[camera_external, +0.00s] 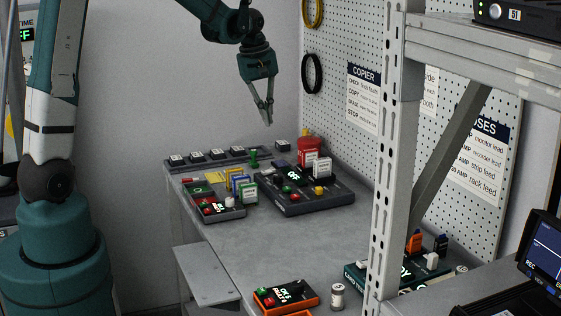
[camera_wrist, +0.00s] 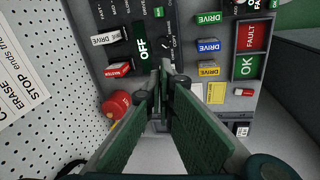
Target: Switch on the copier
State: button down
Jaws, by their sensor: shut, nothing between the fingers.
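A dark unit with a lit OFF display (camera_external: 293,177), apparently the copier, sits on the bench near the pegboard. The OFF display also shows in the wrist view (camera_wrist: 141,46). White blocks, a red piece and a yellow knob (camera_external: 319,190) sit on the unit. My gripper (camera_external: 267,132) hangs above the back of the bench, pointing down, with its fingers together and empty. In the wrist view my gripper (camera_wrist: 167,70) covers part of the unit beside the display.
A row of modules (camera_external: 214,154) lines the back edge. A rack post (camera_external: 397,170) rises at the right. The bench's middle (camera_external: 285,240) is clear.

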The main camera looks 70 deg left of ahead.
jog(key=n, duration=0.2)
send_over(273, 169)
jog(key=s, duration=0.3)
notch_tip(273, 169, down, 4)
jog(key=shift+a+g, duration=0.25)
jog(key=shift+g, duration=0.05)
jog(key=shift+w+f, duration=0.35)
jog(key=shift+f, duration=1.95)
jog(key=shift+w+f, duration=0.3)
jog(key=shift+f, duration=1.95)
jog(key=shift+w+f, duration=0.35)
jog(key=shift+f, duration=1.95)
jog(key=shift+w+f+g+b, duration=0.3)
jog(key=shift+f+g+b, duration=0.35)
jog(key=shift+b, duration=0.25)
jog(key=shift+w+b, duration=0.15)
jog(key=shift+b, duration=0.25)
jog(key=shift+w+d+r, duration=0.1)
